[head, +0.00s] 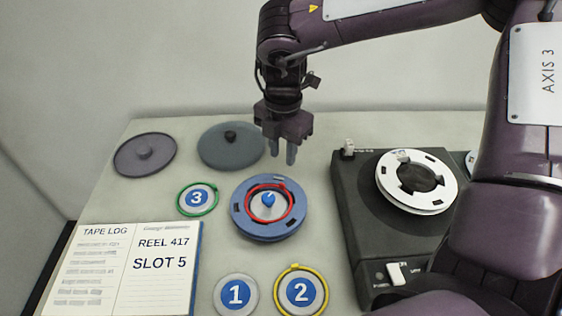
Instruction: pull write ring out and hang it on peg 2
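A red ring (289,207) lies on the blue reel (244,226), around its hub with a blue knob (268,200). Whether it sits in a groove is too small to tell. The disc marked 2 (300,291) is at the bottom centre, with a yellow ring (326,291) around it. My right gripper (282,152) hangs above and behind the blue reel, fingers pointing down with a gap between them. It is empty and apart from the red ring. My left gripper is out of view.
Disc 1 (236,294) has no coloured ring; disc 3 (198,198) has a green ring (181,203). A dark tape machine (349,215) carries a white reel (446,190). Two grey lids (126,158) (214,153) lie at the back. An open log book (150,290) lies front left.

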